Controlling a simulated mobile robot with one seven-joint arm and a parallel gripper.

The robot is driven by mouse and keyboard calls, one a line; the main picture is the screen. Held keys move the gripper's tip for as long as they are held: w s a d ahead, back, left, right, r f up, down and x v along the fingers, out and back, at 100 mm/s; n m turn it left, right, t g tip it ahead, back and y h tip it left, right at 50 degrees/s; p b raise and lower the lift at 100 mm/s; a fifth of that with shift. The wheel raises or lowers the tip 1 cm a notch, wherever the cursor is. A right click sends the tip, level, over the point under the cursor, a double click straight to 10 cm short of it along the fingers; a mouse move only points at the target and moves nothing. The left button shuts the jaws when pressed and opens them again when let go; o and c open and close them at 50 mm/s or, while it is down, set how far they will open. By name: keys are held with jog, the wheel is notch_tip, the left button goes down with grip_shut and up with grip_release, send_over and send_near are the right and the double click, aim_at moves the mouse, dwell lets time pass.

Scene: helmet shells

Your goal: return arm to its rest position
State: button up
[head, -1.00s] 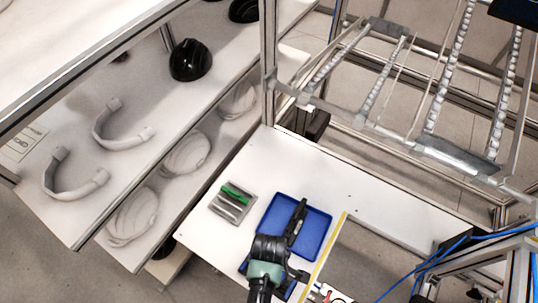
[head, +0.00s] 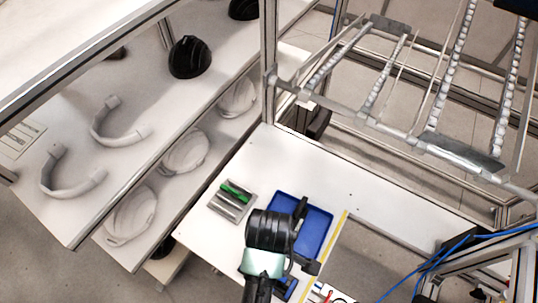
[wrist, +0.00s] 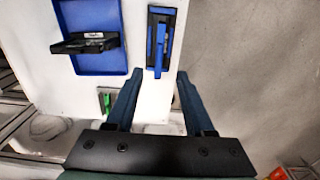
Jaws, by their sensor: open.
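My gripper (wrist: 159,74) is open and empty in the wrist view, its two dark blue-grey fingers apart. In the head view my black and pale green arm reaches over the white table (head: 400,222) and covers part of the blue tray (head: 318,226). The tray also shows at the upper left of the wrist view (wrist: 90,18), with a black part (wrist: 88,43) lying on it. A black holder with a blue piece (wrist: 160,45) lies beyond the fingertips, apart from them. The fingertips are hidden in the head view.
A grey block with a green piece (head: 234,197) sits left of the tray. Shelves at left hold white curved bands (head: 70,178), pale shells (head: 185,152) and a black helmet shell (head: 190,57). A metal frame post (head: 268,75) rises behind the table.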

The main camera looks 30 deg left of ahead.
jog(key=shift+r, duration=0.9)
jog(key=w+r+m+t+y+b, duration=0.2)
jog(key=w+r+m+t+b, duration=0.35)
jog(key=w+r+t, duration=0.8)
jog(key=w+d+r+m+b, duration=0.15)
jog(key=w+r+m, duration=0.25)
jog(key=w+r, duration=0.75)
jog(key=s+d+r+m+t+b, duration=0.1)
jog(key=s+d+r+m+t, duration=0.15)
jog(key=r, duration=0.35)
jog(key=s+d+r+m+t+b, duration=0.1)
jog(key=r+t, duration=0.2)
jog(key=r, duration=0.4)
jog(key=s+d+r+m+t, duration=0.1)
jog(key=r+t, duration=0.2)
jog(key=r, duration=0.3)
jog(key=s+d+r+m+t+h+b, duration=0.2)
jog(key=s+r+t, duration=0.3)
jog(key=s+r, duration=0.4)
notch_tip(320, 180, up, 3)
jog(key=shift+s+d+f+m, duration=0.2)
jog(key=shift+d+m, duration=0.4)
jog(key=shift+m, duration=0.2)
